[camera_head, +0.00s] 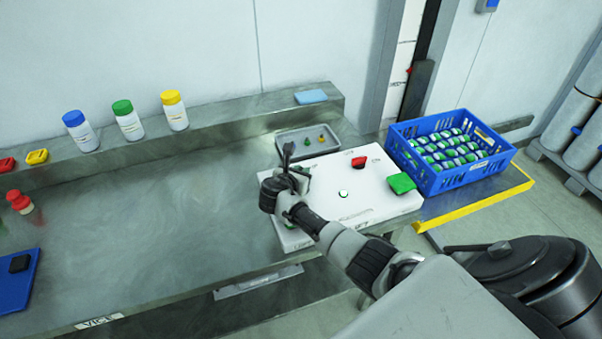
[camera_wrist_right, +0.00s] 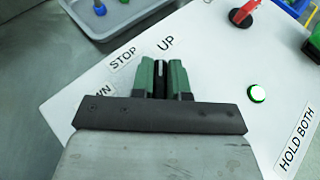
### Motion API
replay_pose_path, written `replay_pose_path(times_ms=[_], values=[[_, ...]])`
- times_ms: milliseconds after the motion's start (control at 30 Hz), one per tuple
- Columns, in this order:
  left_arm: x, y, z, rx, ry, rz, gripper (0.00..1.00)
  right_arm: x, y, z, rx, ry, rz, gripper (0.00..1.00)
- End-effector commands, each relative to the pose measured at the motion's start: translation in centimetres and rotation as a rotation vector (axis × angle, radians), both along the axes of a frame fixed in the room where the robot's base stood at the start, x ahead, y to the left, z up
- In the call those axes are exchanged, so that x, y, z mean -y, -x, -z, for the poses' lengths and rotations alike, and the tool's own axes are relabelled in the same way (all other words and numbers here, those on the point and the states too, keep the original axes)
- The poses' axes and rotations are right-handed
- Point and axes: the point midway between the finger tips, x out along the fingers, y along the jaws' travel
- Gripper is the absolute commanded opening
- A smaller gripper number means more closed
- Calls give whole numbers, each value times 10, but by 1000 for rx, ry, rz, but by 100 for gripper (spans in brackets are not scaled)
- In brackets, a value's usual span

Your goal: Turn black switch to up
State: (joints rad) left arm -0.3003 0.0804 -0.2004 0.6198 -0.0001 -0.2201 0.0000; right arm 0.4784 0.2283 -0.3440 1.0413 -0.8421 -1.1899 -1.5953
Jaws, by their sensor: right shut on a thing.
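The white control panel (camera_head: 375,207) lies on the steel bench, and its surface also fills much of the right wrist view (camera_wrist_right: 215,75). My right gripper (camera_head: 300,173) is over the panel's left part. In the right wrist view its two green fingers (camera_wrist_right: 164,75) are shut on the black switch (camera_wrist_right: 160,75), whose dark body with a pale line shows between them. The labels UP (camera_wrist_right: 166,43) and STOP (camera_wrist_right: 124,58) are printed beyond the fingers; a third label, partly hidden, ends in "WN". The switch's base is hidden by the gripper. My left gripper is out of view.
A red switch (camera_head: 359,162), a green button (camera_head: 401,183) and a lit white button (camera_head: 343,194) are on the panel. A grey tray (camera_head: 293,149) lies behind it. A blue crate (camera_head: 442,183) of cans stands right. Bottles line the back ledge. The bench's middle is clear.

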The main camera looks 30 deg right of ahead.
Motion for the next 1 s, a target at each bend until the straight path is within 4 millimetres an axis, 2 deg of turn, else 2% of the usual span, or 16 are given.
replay_pose_path(times_ms=[100, 133, 267, 633, 767, 867, 1000], values=[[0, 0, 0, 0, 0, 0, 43, 0, 0, 0, 0, -2, 2, 0], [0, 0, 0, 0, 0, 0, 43, 0, 0, 0, 0, -2, 2, 19], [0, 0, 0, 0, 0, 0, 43, 0, 0, 0, 0, -1, 1, 39], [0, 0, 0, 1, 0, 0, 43, 0, 0, -5, 2, -1, 0, 40], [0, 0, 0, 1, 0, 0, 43, 0, 0, -23, 5, -1, 0, 40], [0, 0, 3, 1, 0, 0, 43, 1, 0, -44, 6, -1, 0, 40], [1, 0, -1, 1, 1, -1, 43, 13, 24, -56, 1, 1, 0, 40]])
